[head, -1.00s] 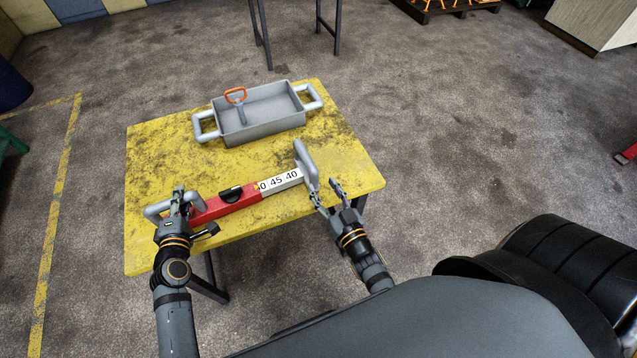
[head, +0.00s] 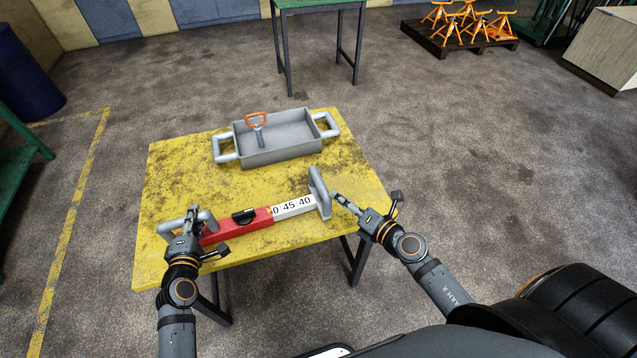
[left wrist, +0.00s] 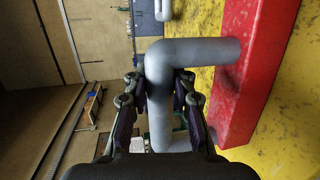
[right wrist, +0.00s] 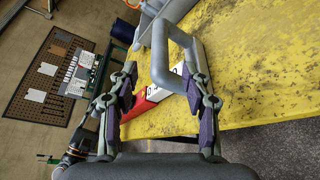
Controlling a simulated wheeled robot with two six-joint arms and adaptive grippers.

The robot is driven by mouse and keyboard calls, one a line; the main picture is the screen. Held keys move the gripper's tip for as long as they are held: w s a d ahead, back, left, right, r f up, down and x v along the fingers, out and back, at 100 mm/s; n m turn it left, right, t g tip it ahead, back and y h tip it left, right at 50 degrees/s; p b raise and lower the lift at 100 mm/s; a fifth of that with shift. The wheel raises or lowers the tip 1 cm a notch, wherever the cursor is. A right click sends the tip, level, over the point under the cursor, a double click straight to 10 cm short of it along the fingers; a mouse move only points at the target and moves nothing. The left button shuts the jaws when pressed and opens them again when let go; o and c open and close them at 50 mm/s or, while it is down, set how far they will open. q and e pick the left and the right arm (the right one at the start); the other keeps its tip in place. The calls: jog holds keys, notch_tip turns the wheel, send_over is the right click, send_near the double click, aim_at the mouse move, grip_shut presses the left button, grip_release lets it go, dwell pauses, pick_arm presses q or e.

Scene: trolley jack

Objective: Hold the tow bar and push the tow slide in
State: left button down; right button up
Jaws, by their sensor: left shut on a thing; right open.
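The tow bar (head: 235,226) is a red bar lying on the yellow table, with a black part on top and a grey loop handle (left wrist: 158,95) at its left end. The tow slide (head: 293,207) is white with numbers, sticks out of the bar's right end and ends in a grey handle (head: 319,193). My left gripper (head: 189,217) is shut on the left handle; the left wrist view shows its fingers on both sides. My right gripper (head: 340,200) is open just right of the slide's handle. In the right wrist view the handle (right wrist: 181,58) shows ahead, near the right finger.
A grey tray (head: 280,152) with two side handles stands at the back of the yellow table (head: 180,160), with an orange-handled tool (head: 256,124) in it. A green table (head: 318,3) stands behind. The table between tray and bar is clear.

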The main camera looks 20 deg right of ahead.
aim_at(318, 183)
jog(key=x, duration=1)
jog(key=shift+w+a, duration=0.15)
jog(key=shift+w, duration=0.1)
grip_shut()
